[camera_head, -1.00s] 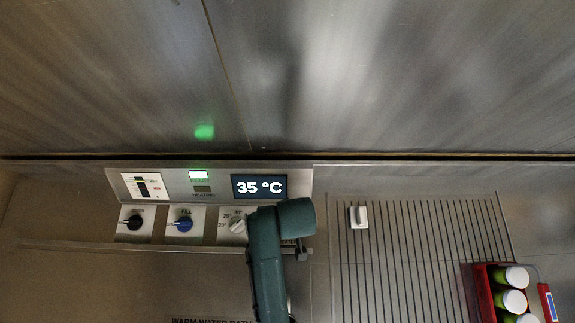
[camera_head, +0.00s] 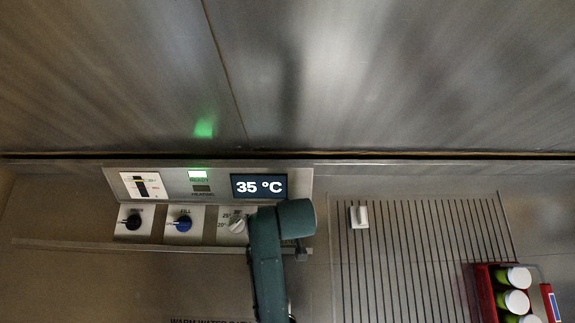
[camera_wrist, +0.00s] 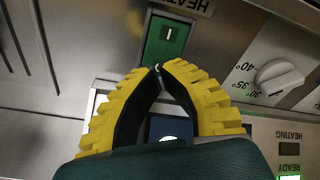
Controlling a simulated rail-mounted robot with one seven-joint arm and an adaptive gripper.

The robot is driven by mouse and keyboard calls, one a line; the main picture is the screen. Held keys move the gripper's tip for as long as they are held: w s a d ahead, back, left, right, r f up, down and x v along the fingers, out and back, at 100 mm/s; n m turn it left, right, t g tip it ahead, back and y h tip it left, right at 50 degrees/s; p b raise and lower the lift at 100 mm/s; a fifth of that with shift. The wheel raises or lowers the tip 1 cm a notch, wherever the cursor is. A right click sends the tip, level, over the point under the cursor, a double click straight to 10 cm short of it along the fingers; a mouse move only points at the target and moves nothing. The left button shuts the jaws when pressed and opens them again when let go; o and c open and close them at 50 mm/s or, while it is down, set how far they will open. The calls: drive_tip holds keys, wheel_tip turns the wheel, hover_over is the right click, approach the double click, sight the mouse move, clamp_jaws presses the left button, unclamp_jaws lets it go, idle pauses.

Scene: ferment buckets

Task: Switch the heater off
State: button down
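The heater switch (camera_wrist: 167,38) is a green rocker marked "I" under an upside-down HEATING label in the wrist view. My gripper (camera_wrist: 157,68) has yellow ribbed fingers, and their tips meet just at the lower edge of the green rocker. I cannot tell whether they touch it. Nothing shows held between the tips. In the head view my arm hides the switch. The display (camera_head: 259,187) reads 35 °C. The READY lamp (camera_head: 198,174) is lit green, and the HEATING lamp (camera_head: 201,189) below it is dark.
A white temperature dial (camera_wrist: 279,77) sits beside the switch; it also shows in the head view (camera_head: 237,224). A black knob (camera_head: 133,222) and a blue FILL knob (camera_head: 183,223) are further left. A slatted rack (camera_head: 390,270) and a red crate (camera_head: 485,290) with white-capped bottles are at right.

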drive_tip(key=shift+f+b, duration=0.4)
drive_tip(key=shift+f, duration=0.45)
idle(0.3)
wheel_tip(320, 180, up, 3)
drive_tip(key=p, duration=0.3)
drive_tip(key=shift+f, duration=0.2)
drive_tip(key=shift+r, duration=2.25)
